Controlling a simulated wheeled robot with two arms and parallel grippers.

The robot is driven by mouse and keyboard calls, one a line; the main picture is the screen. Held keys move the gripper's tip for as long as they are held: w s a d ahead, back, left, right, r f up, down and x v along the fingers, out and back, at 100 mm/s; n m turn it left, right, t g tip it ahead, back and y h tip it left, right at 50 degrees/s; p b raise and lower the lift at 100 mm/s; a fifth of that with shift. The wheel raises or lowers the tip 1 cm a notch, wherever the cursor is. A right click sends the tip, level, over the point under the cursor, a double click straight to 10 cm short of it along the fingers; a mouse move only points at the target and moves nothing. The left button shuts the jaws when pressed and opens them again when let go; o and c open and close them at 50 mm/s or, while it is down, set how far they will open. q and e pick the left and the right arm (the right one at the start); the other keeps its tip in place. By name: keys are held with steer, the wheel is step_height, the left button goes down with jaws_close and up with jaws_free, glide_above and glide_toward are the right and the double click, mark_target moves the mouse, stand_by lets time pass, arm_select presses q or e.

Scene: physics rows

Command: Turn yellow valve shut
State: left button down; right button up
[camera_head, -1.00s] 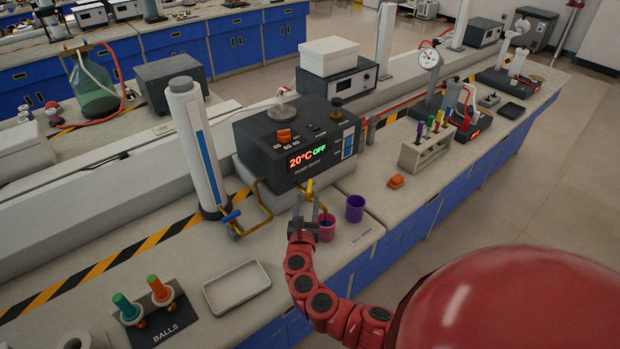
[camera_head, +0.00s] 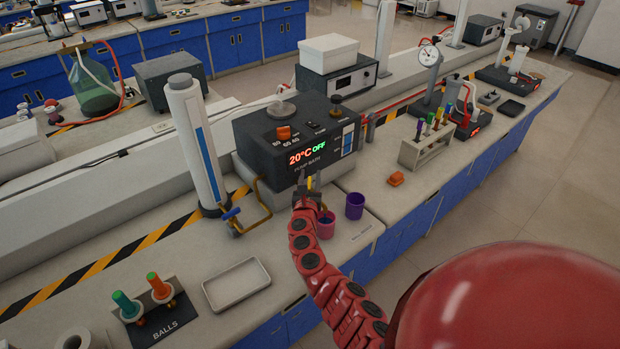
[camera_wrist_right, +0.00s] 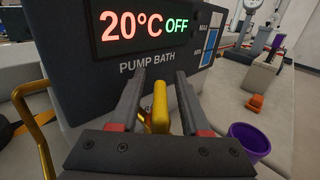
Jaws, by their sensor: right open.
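The yellow valve handle (camera_wrist_right: 160,103) sits on the front of the dark pump bath (camera_head: 290,142), whose display reads 20°C OFF. In the right wrist view the handle stands roughly upright between the two fingers of my right gripper (camera_wrist_right: 160,95). The fingers are apart, with a gap visible on both sides of the handle. In the head view my right gripper (camera_head: 308,184) is at the pump bath's front, and its fingers partly hide the handle (camera_head: 310,183). My left gripper is not in view.
A pink cup (camera_head: 325,228) stands below the gripper, and a purple cup (camera_head: 355,206) is to its right. A bent yellow pipe (camera_head: 262,212) and blue-handled valve (camera_head: 231,214) are to the left. A white tray (camera_head: 237,285) lies in front.

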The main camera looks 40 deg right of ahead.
jaws_close()
stand_by(0.5)
steer(key=shift+s+d+f+m+g+h+b, duration=0.1)
steer(key=shift+m+g+h+b, duration=0.3)
steer(key=shift+m+g+h, duration=0.2)
steer(key=shift+s+f+m+g+h+b, duration=0.1)
steer(key=shift+m+g+h+b, duration=0.25)
steer(key=shift+m+g+h, duration=0.2)
steer(key=shift+s+d+r+m+g+h+b, duration=0.25)
steer(key=shift+m+g+h+b, duration=0.45)
steer(key=shift+m+g+b, duration=1.35)
steer(key=shift+s+f+m+g+h+b, duration=0.25)
steer(key=shift+g+h+b, duration=0.8)
steer(key=shift+b, duration=2.15)
steer(key=shift+s+d+r+m+g+h+b, duration=0.15)
steer(key=shift+s+m+g+h+b, duration=0.2)
steer(key=shift+m+g+b, duration=1.4)
steer(key=shift+n+g+b, duration=0.3)
steer(key=shift+n+b, duration=0.3)
steer(key=shift+b, duration=0.25)
